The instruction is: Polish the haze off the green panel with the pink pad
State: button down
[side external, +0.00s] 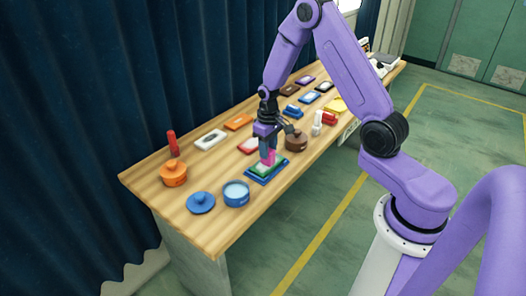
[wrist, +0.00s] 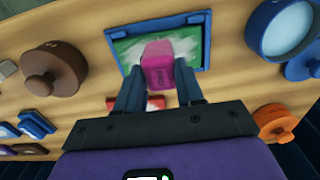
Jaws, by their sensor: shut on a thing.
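The green panel (wrist: 133,47) lies in a blue frame (wrist: 201,39) on the table, with whitish haze patches over its green face. In the side external view the panel (side external: 262,170) and its blue frame (side external: 268,180) sit near the table's front edge. My gripper (wrist: 158,80) is shut on the pink pad (wrist: 158,55), a block held between its two blue fingers. The pad is over the panel and hides part of it. In the side view the pad (side external: 269,157) is low over the panel; I cannot tell whether it touches.
A brown lidded pot (side external: 296,141) stands close to the right of the panel. A blue pot (side external: 236,193) and a blue lid (side external: 201,202) are to the left. An orange pot (side external: 173,173) stands farther left. A red-framed panel (side external: 248,146) lies behind. Bare wood is at the left front.

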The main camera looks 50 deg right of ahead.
jog(key=shift+d, duration=2.8)
jog(key=shift+a, duration=5.5)
jog(key=shift+w+a, duration=0.2)
jog(key=shift+w+d, duration=0.15)
jog(key=shift+d, duration=5.65)
jog(key=shift+a, duration=5.85)
notch_tip(320, 180, up, 8)
